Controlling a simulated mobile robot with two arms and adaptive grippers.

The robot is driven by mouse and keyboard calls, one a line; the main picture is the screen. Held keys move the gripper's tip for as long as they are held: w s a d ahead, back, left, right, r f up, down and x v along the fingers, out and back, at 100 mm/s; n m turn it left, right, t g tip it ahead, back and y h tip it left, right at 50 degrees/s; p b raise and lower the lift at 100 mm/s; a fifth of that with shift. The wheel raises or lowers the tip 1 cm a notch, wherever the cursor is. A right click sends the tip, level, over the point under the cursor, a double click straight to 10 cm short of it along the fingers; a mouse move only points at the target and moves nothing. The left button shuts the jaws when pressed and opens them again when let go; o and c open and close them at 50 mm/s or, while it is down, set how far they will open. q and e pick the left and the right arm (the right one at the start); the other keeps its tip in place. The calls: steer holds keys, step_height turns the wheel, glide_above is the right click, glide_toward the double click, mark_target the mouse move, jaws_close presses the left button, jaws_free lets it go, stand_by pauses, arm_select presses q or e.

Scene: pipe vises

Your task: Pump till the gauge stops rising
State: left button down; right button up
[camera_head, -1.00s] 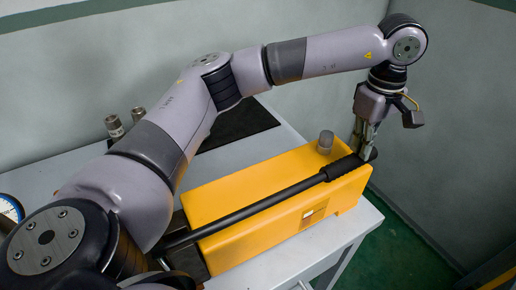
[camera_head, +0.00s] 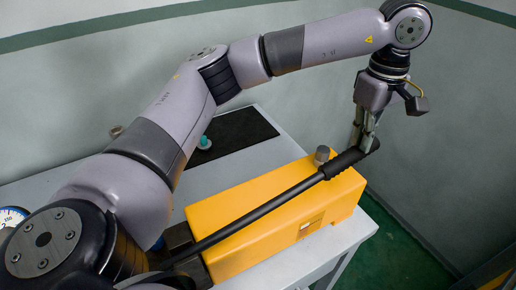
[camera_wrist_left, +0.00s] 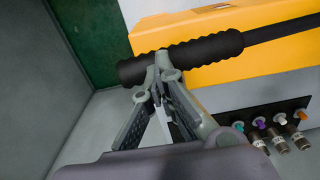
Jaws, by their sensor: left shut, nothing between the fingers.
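The yellow pump block (camera_head: 255,220) sits on the table with a long black lever (camera_head: 265,208) running over its top. The lever's far end has a ribbed black grip (camera_head: 345,162), standing somewhat above the block. The grip also crosses the left wrist view (camera_wrist_left: 205,51). My left gripper (camera_head: 361,147) points down at the grip. Its fingers are shut with nothing between them, and the tips (camera_wrist_left: 164,66) overlap the grip; I cannot tell if they touch it. The pressure gauge (camera_head: 12,216) shows at the left edge, partly hidden by my arm; its needle is unreadable. My right gripper is out of view.
A grey cap (camera_head: 322,155) stands on the block. Walls close in behind and at the right.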

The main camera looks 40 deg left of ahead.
arm_select(q)
step_height(320, 180, up, 8)
steer(key=s+p, duration=0.1)
steer(key=p, duration=0.3)
steer(key=shift+s+a+f, duration=0.25)
steer(key=shift+s+a, duration=0.1)
steer(key=shift+s, duration=0.05)
